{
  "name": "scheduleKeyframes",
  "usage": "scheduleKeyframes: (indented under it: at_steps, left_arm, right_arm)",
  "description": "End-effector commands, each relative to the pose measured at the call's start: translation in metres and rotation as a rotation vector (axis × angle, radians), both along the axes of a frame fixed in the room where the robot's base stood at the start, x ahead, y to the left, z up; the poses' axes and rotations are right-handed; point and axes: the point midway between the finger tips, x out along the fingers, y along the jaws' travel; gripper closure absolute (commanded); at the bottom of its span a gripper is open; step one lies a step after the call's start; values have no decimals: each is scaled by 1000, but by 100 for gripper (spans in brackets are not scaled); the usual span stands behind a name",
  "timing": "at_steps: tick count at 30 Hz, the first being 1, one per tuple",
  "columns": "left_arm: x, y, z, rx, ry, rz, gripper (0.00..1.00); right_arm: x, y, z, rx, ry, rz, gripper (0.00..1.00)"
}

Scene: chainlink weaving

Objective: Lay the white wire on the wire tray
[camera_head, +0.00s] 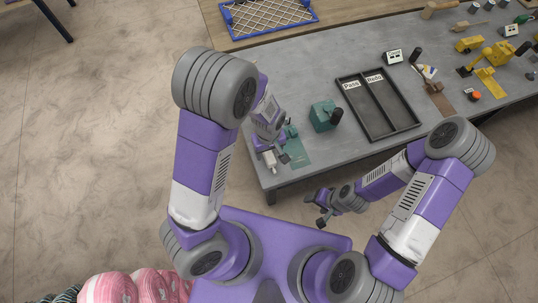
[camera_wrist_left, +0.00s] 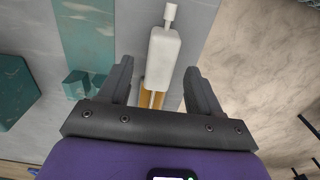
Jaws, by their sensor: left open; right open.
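A white block-shaped piece with a thin stem (camera_wrist_left: 163,58) lies between the open fingers of my left gripper (camera_wrist_left: 160,85) in the left wrist view; a yellow-brown part shows below it. In the head view the white piece (camera_head: 269,159) is at the table's near left corner, beside my left gripper (camera_head: 277,154). I cannot tell whether it is the white wire; no other white wire is plain. My right gripper (camera_head: 318,208) is open and empty off the table's near edge. A black tray (camera_head: 378,107) has two compartments labelled Pass and Redo; I cannot tell which thing is the wire tray.
A teal strip (camera_head: 298,153) lies beside the left gripper, and a teal block device (camera_head: 323,115) stands right of it. A blue-framed mesh (camera_head: 268,14) lies at the back. Yellow tools (camera_head: 486,56) stand at the right. Grey tabletop behind the teal block is clear.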

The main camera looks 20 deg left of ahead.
Motion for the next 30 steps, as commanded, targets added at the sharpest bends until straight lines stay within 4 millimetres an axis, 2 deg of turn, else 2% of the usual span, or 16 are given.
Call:
scheduleKeyframes:
  at_steps: [3,9,21,22,30]
  left_arm:
    - [0,0,-7,-1,-1,-1,36]
    - [0,0,-7,-1,-2,-1,36]
    - [0,0,-6,-1,-2,-1,97]
    - [0,0,-6,-1,-2,-1,100]
    - [1,-1,-2,-1,-3,-2,100]
  right_arm:
    - [0,0,-2,0,0,0,33]
    - [0,0,-1,0,0,0,33]
    - [0,0,-1,0,0,0,33]
    - [0,0,-1,0,0,0,33]
    - [0,0,0,0,0,0,33]
